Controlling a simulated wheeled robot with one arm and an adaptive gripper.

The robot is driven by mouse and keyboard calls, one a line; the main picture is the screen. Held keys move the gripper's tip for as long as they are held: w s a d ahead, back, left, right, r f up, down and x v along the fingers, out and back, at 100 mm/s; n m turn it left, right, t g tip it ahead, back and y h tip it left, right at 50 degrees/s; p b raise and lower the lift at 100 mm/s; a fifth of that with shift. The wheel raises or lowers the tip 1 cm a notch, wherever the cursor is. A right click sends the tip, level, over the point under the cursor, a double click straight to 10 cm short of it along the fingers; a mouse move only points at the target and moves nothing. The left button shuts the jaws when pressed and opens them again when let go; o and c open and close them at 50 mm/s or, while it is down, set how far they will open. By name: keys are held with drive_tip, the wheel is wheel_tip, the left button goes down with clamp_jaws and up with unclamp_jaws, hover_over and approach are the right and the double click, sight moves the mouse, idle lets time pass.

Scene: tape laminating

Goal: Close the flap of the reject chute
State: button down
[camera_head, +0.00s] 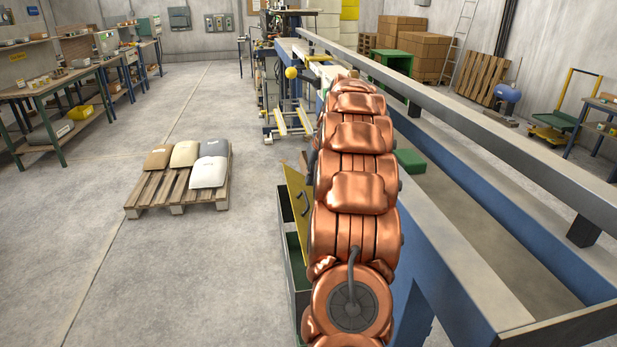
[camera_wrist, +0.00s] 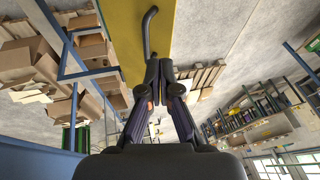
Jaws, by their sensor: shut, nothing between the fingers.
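The reject chute's flap is a yellow panel (camera_head: 294,191) with a dark bent handle (camera_head: 304,202), left of my copper arm in the head view. It stands open and tilted above a dark green-grey box (camera_head: 289,262), whose inside shows. In the wrist view the yellow flap (camera_wrist: 128,42) fills the top middle, and its handle (camera_wrist: 147,32) runs down to the fingertips. My gripper (camera_wrist: 158,66) is shut and empty, with its tips at the lower end of the handle; I cannot tell if they touch. My arm hides the gripper in the head view.
A long blue-framed conveyor (camera_head: 455,250) with grey rails lies right of my arm. A wooden pallet (camera_head: 176,208) with several bags stands on the floor to the left. The floor (camera_head: 190,290) left of the box is clear.

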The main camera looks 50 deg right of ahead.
drive_tip(key=p, duration=0.3)
approach(294, 208)
drive_tip(key=x, duration=0.5)
drive_tip(key=shift+d+f, duration=0.1)
drive_tip(key=shift+d, duration=0.15)
drive_tip(key=shift+w+a+f+p, duration=0.15)
drive_tip(key=shift+f+p, duration=0.1)
drive_tip(key=shift+f, duration=0.1)
drive_tip(key=shift+w+a+f+p, duration=0.15)
drive_tip(key=shift+f+p, duration=0.05)
drive_tip(key=shift+f, duration=0.15)
